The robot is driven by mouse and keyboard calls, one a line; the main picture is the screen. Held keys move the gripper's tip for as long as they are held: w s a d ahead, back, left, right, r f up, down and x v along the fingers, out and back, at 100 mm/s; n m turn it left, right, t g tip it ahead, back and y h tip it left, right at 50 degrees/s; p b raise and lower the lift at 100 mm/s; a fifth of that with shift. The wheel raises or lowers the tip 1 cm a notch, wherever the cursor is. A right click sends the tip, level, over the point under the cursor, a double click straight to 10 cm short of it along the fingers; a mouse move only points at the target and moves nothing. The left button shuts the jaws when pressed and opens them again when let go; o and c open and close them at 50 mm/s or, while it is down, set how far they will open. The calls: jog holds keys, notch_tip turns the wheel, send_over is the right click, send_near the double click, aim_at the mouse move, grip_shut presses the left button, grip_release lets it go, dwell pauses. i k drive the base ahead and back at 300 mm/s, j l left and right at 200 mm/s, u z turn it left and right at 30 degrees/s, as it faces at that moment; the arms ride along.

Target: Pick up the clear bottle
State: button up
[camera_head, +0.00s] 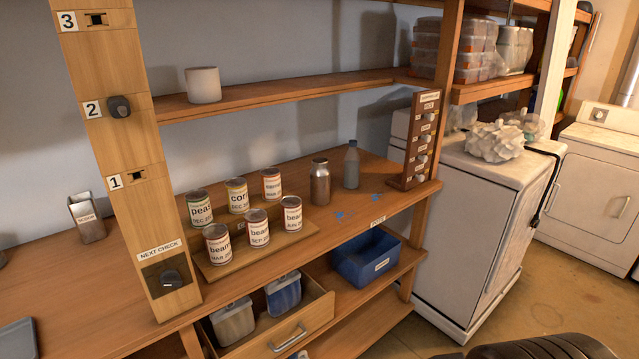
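The clear bottle (351,168) stands upright on the wooden shelf, near its back. It looks grey-blue and see-through, with a narrow neck and a cap. A shorter brownish jar (320,183) with a metallic lid stands just left of it, with a small gap between them. Nothing hides the bottle in this view. My gripper cannot be made out in the head view.
Several labelled cans, such as the corn can (237,196), stand left of the jar. A wooden rack with knobs (414,145) stands to the right. Blue scraps (344,214) lie in front of the bottle. An upper shelf (275,95) runs above; an open drawer (285,330) juts out below.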

aim_at(353, 161)
jog(key=u, duration=0.3)
jog(key=i+l+u, duration=0.15)
jog(key=i+l, duration=0.15)
jog(key=i+l+u, duration=0.3)
jog(key=i+l, duration=0.15)
jog(key=l, duration=0.2)
jog(key=i+l+u, duration=0.25)
jog(key=i+l, duration=0.2)
jog(key=l, duration=0.3)
jog(key=i+l+u, duration=0.15)
jog(key=l, duration=0.3)
jog(key=i+l, duration=0.2)
jog(key=l, duration=0.2)
jog(key=i+l, duration=0.15)
jog(key=l, duration=0.2)
jog(key=i+l, duration=0.2)
jog(key=l, duration=0.2)
